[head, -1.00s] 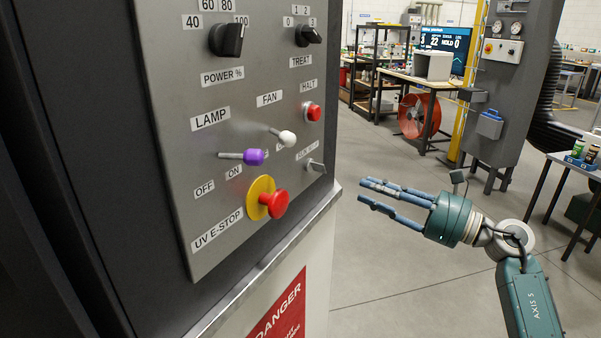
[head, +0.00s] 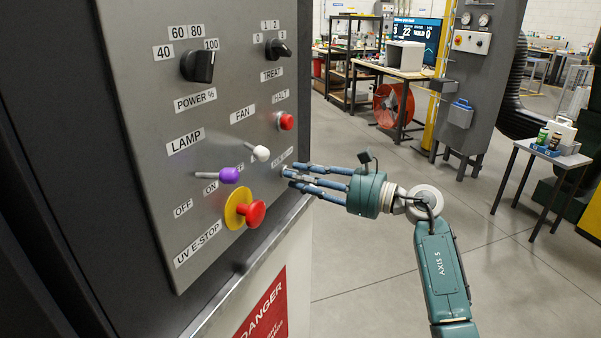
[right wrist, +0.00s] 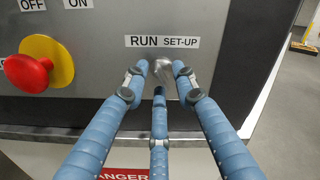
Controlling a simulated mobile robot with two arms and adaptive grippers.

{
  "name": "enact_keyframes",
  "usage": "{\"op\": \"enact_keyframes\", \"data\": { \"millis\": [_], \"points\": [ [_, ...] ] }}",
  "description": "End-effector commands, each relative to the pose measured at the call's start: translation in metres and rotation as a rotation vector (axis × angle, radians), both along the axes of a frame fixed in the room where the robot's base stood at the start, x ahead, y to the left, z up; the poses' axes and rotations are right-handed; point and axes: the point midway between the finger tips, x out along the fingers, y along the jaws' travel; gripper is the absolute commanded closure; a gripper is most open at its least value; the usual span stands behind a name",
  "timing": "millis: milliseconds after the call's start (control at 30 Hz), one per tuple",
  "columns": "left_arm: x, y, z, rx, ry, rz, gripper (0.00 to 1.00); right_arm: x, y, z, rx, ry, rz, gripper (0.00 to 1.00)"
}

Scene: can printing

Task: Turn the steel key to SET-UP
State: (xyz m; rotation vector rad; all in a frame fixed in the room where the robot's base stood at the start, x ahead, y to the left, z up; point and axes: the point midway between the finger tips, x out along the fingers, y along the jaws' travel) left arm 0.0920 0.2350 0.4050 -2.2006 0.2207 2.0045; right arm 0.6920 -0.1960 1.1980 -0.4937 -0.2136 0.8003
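The steel key (right wrist: 162,70) is a small shiny metal piece on the grey panel, just below the RUN label (right wrist: 144,41) and the SET-UP label (right wrist: 181,41) in the right wrist view. Its exact pointing is hard to tell. My right gripper (right wrist: 159,76) has its blue fingers spread, with tips on either side of the key and the third finger below; gaps show between fingers and key. In the head view, the right gripper (head: 290,172) reaches the panel's lower right, and its fingers hide the key. My left gripper is not in view.
The red emergency stop (head: 251,213) on its yellow collar, the purple-tipped lever (head: 230,175) and the white-tipped lever (head: 261,153) stick out left of my right gripper. A ledge (head: 250,268) runs below the panel.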

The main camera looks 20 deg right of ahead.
Motion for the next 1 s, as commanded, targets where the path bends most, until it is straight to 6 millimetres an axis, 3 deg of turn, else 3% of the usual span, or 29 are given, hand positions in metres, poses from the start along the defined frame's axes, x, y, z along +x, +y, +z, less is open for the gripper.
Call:
{"op": "enact_keyframes", "data": {
  "millis": [233, 367, 400, 1000],
  "points": [
    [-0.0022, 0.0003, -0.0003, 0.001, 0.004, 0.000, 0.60, 0.0005, 0.0006, -0.0004, 0.000, 0.000, 0.000, 0.73],
    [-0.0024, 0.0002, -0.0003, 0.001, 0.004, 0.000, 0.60, 0.0004, 0.0006, -0.0003, 0.000, 0.000, 0.000, 0.99],
    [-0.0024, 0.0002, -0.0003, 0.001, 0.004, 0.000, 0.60, 0.0004, 0.0005, -0.0003, 0.000, 0.000, 0.000, 1.00],
    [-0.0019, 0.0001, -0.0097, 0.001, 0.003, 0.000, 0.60, -0.0003, 0.0002, -0.0024, 0.096, 0.108, 0.000, 1.00]
  ]
}}
